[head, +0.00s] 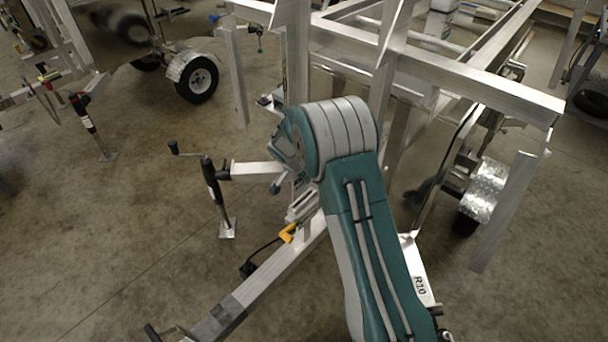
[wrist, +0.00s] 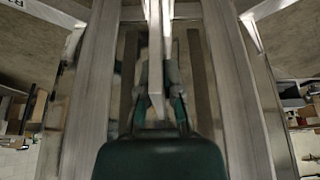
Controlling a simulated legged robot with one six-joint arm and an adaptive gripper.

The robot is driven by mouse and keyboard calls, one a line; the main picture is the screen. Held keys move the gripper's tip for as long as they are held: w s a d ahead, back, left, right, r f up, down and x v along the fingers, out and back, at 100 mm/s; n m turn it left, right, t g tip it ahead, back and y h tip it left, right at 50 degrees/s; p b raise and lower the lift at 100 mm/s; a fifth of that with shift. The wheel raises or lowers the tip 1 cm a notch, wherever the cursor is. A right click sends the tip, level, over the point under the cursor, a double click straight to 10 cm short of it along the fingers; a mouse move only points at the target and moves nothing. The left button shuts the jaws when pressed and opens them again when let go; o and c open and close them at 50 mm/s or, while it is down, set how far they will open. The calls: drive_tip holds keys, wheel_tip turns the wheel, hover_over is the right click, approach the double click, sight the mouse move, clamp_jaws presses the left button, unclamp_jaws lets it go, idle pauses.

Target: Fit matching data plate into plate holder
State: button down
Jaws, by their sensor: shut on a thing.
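In the wrist view, my gripper (wrist: 157,72) is centred between long metal beams. It is shut on a thin, pale piece (wrist: 156,88), which looks like the data plate seen nearly edge-on; its face and any marking cannot be read. In the head view, my arm hides most of the gripper near the trailer's front frame. A pale strip marked R10 (head: 421,287) shows just right of my arm. Part of a similar marking (wrist: 15,3) shows at the top left of the wrist view. I cannot make out the plate holder for certain.
The trailer's aluminium frame (head: 440,72) rises behind and right of my arm. Its tongue beam (head: 265,278) runs to the lower left. A jack stand (head: 215,195) stands left of my arm. Concrete floor (head: 90,240) is open at the left.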

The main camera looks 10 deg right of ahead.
sight(304, 187)
drive_tip(key=shift+f, duration=2)
drive_tip(key=shift+f, duration=1.4)
drive_tip(key=c, duration=0.7)
unclamp_jaws()
drive_tip(key=v, duration=1.1)
drive_tip(key=shift+a+r, duration=0.1)
drive_tip(key=shift+r, duration=0.25)
